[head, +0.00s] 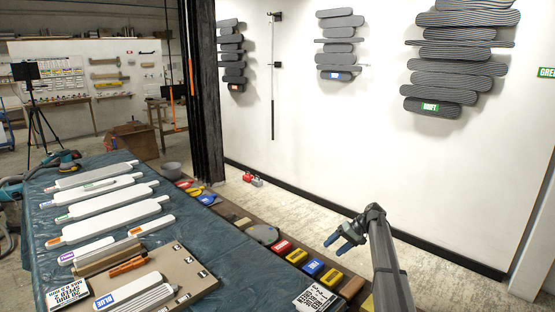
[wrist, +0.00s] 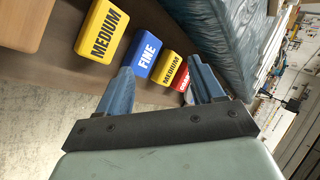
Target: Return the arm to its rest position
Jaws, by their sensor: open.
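My gripper (head: 346,236) hangs at the end of my arm, right of the table's edge and in front of the white wall in the head view. In the wrist view my gripper (wrist: 165,85) shows two blue fingers spread apart with nothing between them. The fingers point toward a shelf with sanding blocks but appear apart from them. My arm reaches up from the lower right of the head view.
A narrow shelf beside the cloth-covered table (head: 215,228) holds a yellow MEDIUM block (wrist: 103,31), a blue FINE block (wrist: 146,51) and other blocks. Grey layered reliefs (head: 455,60) hang on the wall. Floor between shelf and wall is mostly clear.

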